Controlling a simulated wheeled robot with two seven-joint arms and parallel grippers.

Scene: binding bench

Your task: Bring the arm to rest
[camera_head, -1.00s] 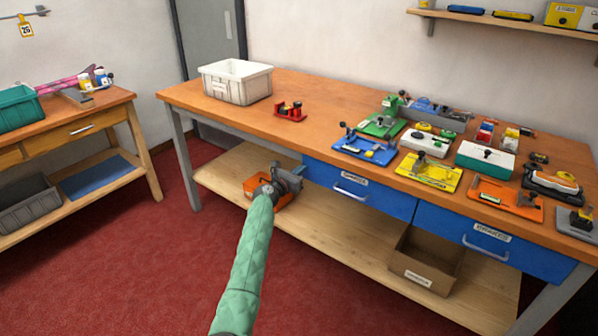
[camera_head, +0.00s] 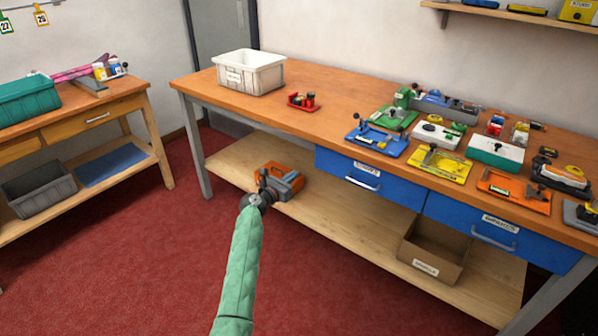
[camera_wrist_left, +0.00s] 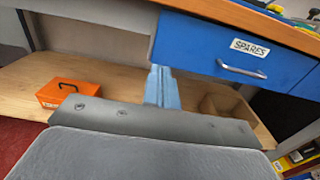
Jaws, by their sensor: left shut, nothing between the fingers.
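My left arm, in a green sleeve, reaches forward from the bottom of the head view. My left gripper (camera_head: 290,179) is in front of the workbench, below the tabletop level and before an orange box (camera_head: 272,167) on the lower shelf; it partly covers that box. In the left wrist view the gripper's blue-grey fingers (camera_wrist_left: 161,88) are together with nothing between them. The orange box (camera_wrist_left: 68,93) with a dark handle stands apart to their left there. My right gripper is not in view.
The workbench (camera_head: 330,104) carries a white bin (camera_head: 249,75) and several coloured fixtures. Blue drawers (camera_head: 362,178) hang beneath, one labelled SPARES in the wrist view. A cardboard box (camera_head: 432,250) stands on the lower shelf (camera_head: 340,218). The red floor (camera_head: 130,270) at left is clear.

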